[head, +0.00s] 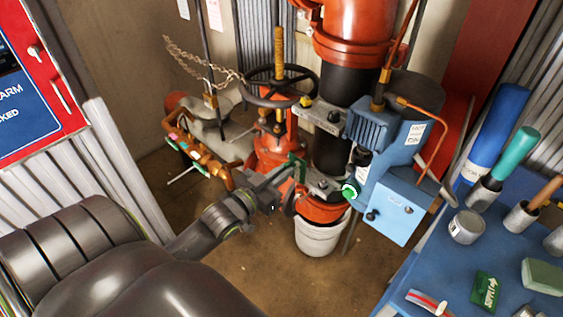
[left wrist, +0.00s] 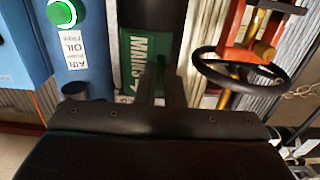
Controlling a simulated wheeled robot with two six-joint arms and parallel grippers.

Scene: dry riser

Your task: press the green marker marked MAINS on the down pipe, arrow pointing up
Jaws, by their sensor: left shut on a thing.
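The green marker (left wrist: 140,55) with white lettering reading MAINS is in the left wrist view, its lettering running along the picture's vertical. I cannot clearly tell its arrow's direction. My left gripper (left wrist: 160,85) is shut on it. In the head view the marker (head: 299,166) shows as a small green piece at my left gripper (head: 292,180), just left of the black down pipe (head: 334,147). The pipe also shows behind the marker in the left wrist view (left wrist: 153,12). I cannot tell whether marker and pipe touch. My right gripper is out of view.
A handwheel (head: 279,86) stands left of the pipe, and a blue unit (head: 395,210) with a lit green button (head: 349,191) to its right. A white bucket (head: 321,238) is below. Another green label (head: 486,291) lies on the blue bench (head: 450,275) among tools.

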